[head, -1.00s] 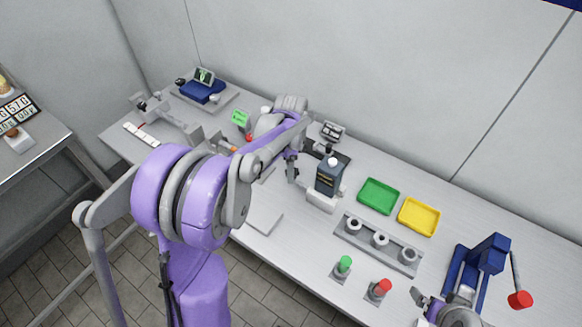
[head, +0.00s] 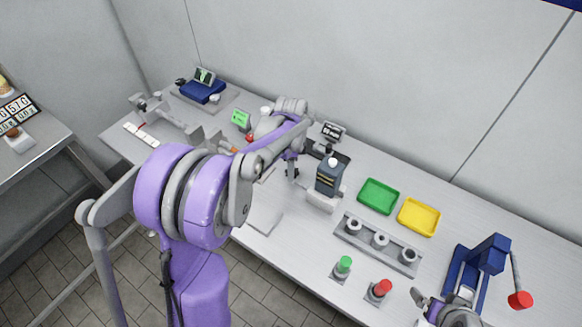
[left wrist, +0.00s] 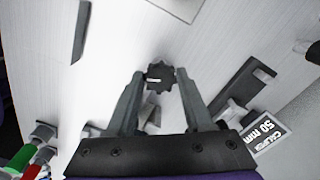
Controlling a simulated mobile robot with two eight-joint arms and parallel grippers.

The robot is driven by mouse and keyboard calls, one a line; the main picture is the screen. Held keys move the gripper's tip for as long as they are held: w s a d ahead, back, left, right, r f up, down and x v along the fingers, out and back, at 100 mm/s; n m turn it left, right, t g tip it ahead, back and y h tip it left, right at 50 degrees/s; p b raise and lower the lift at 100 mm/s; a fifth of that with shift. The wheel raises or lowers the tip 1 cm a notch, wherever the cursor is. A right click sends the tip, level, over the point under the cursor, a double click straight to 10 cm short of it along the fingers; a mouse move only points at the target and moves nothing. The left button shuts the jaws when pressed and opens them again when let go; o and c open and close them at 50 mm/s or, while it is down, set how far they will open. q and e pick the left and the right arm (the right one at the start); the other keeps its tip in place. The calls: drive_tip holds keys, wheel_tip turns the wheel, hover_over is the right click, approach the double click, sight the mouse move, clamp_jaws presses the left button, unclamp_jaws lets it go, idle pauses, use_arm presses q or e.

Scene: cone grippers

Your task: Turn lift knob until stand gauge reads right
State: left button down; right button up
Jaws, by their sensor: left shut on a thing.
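My left gripper (head: 292,175) reaches over the bench's middle. In the left wrist view its two fingers (left wrist: 158,76) are closed on a dark, toothed knob (left wrist: 159,75) with a white mark line on it. In the head view the knob is too small and hidden to make out clearly. A small sign reading "CALIPER 50 mm" (left wrist: 268,130) shows in the left wrist view. I cannot make out a gauge reading. My right gripper (head: 428,302) is at the lower right, partly cut off; its jaw state is unclear.
A dark grey block device (head: 329,177) stands right of the left gripper. Further right are a green tray (head: 378,197), a yellow tray (head: 418,217), a row of round holders (head: 378,243), green (head: 344,264) and red (head: 380,289) buttons, and a blue press (head: 488,256).

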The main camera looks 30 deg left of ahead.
drive_tip(key=shift+f, duration=0.15)
use_arm(q)
drive_tip(key=n+b, duration=0.1)
drive_tip(key=n, duration=0.4)
drive_tip(key=shift+s+f+b, duration=0.1)
drive_tip(key=shift+b, duration=0.2)
drive_tip(key=n+b, duration=0.1)
drive_tip(key=n, duration=0.5)
drive_tip(key=shift+d, duration=0.1)
use_arm(e)
drive_tip(key=f, duration=0.1)
drive_tip(key=s+f, duration=0.1)
drive_tip(key=f, duration=0.2)
drive_tip(key=shift+s, duration=0.25)
use_arm(q)
drive_tip(key=n+b, duration=0.1)
drive_tip(key=n, duration=0.5)
drive_tip(key=shift+d+n, duration=0.1)
drive_tip(key=shift+n, duration=0.2)
use_arm(e)
drive_tip(key=shift+s+f+g, duration=0.2)
drive_tip(key=shift+f+g, duration=0.1)
drive_tip(key=shift+f, duration=0.3)
use_arm(q)
drive_tip(key=n+b, duration=0.1)
drive_tip(key=n, duration=0.5)
drive_tip(key=shift+d, duration=0.1)
use_arm(e)
drive_tip(key=shift+s+f, duration=0.1)
drive_tip(key=shift+f, duration=0.3)
